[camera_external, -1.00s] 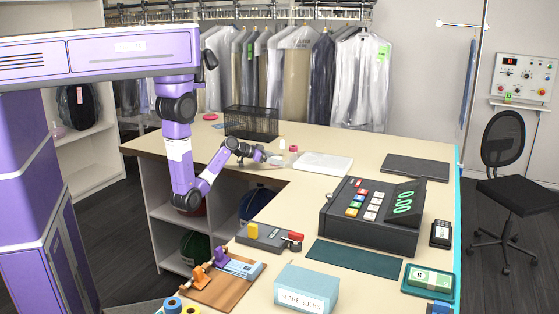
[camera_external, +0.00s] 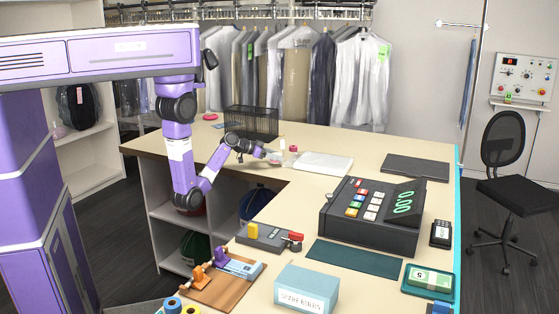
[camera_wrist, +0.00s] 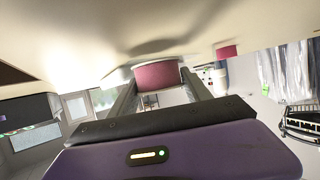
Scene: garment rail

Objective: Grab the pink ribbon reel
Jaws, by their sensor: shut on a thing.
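A pink reel (camera_wrist: 158,75) with a pale rim sits between the two fingers of my gripper (camera_wrist: 155,92) in the wrist view. The fingers are shut on its sides. The reel is close to the pale counter, with a shadow beside it; I cannot tell if it touches. In the external view my gripper (camera_external: 275,155) is low over the counter's inner corner, and the held reel is too small to make out clearly. A second small pink item (camera_external: 293,149) stands just beyond the gripper; a pink item (camera_wrist: 227,50) also shows apart from the fingers in the wrist view.
A white flat pad (camera_external: 323,164) lies right of the gripper on the counter (camera_external: 365,150). A black wire basket (camera_external: 251,123) stands behind it. A small white item (camera_external: 281,143) is close by. A cash register (camera_external: 372,217) stands nearer the front. Bagged garments (camera_external: 300,75) hang behind.

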